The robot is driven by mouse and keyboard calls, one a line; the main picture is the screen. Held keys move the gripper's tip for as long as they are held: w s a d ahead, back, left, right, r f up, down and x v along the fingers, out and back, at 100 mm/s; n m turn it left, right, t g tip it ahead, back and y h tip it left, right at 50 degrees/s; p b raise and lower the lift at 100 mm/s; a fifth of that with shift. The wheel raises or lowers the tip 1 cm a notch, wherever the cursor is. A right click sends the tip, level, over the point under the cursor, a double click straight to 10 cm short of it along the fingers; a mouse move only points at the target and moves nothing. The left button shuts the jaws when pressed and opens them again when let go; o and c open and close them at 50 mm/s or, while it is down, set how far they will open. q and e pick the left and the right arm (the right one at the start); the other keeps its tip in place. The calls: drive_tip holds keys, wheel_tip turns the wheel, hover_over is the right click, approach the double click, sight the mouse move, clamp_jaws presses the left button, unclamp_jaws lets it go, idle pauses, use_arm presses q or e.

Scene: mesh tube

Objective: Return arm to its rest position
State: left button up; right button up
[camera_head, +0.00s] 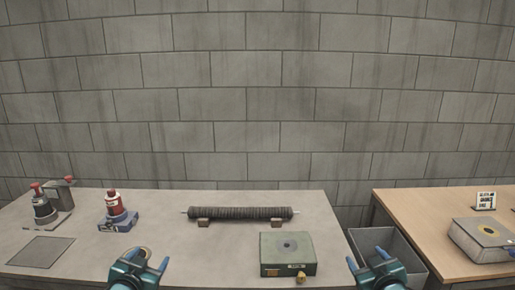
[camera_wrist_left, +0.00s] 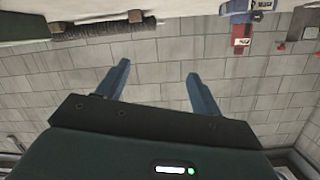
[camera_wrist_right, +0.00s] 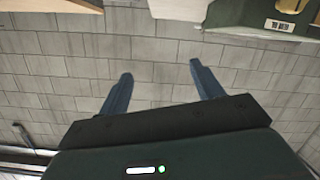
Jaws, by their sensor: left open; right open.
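My left gripper (camera_head: 146,257) is at the front edge of the grey table, its two blue fingers spread and empty. In the left wrist view its fingers (camera_wrist_left: 160,88) are apart with only the block wall between them. My right gripper (camera_head: 370,262) is in front of the grey bin between the two tables, fingers spread and empty. In the right wrist view its fingers (camera_wrist_right: 158,88) are also apart with only wall between them. Neither gripper touches anything that I can see.
The grey table (camera_head: 200,250) holds a dark mesh tube (camera_head: 240,213) on two small blocks, a green box (camera_head: 287,262), a red bottle (camera_head: 114,204) on a blue base, and a flat grey plate (camera_head: 41,251). A grey bin (camera_head: 410,262) stands beside a wooden table (camera_head: 425,215).

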use_arm(q)
drive_tip(key=s+d+f+g+h, duration=0.1)
drive_tip(key=s+d+f, duration=0.3)
drive_tip(key=s, duration=0.6)
drive_tip(key=s+d+f+g+h, duration=0.1)
drive_tip(key=s+d+f, duration=0.4)
drive_tip(key=s, duration=0.6)
drive_tip(key=s+d+f+g+h, duration=0.1)
drive_tip(key=s+d+f, duration=0.3)
drive_tip(key=s, duration=0.6)
drive_tip(key=shift+s+d+f+n+g, duration=0.15)
drive_tip(key=shift+d+f+n+g, duration=0.15)
drive_tip(key=shift+d+g, duration=0.45)
use_arm(e)
drive_tip(key=s+a+f+g+y, duration=0.1)
drive_tip(key=s+a+f, duration=0.3)
drive_tip(key=s, duration=0.6)
drive_tip(key=s+a+f+g+y, duration=0.1)
drive_tip(key=s+a+f, duration=0.4)
drive_tip(key=s, duration=0.6)
drive_tip(key=s+a+f+g+y, duration=0.1)
drive_tip(key=s+a+f, duration=0.3)
drive_tip(key=s, duration=0.6)
drive_tip(key=shift+s+a+f+m+g, duration=0.15)
drive_tip(key=shift+a+f+m+g, duration=0.15)
drive_tip(key=shift+a+g, duration=0.45)
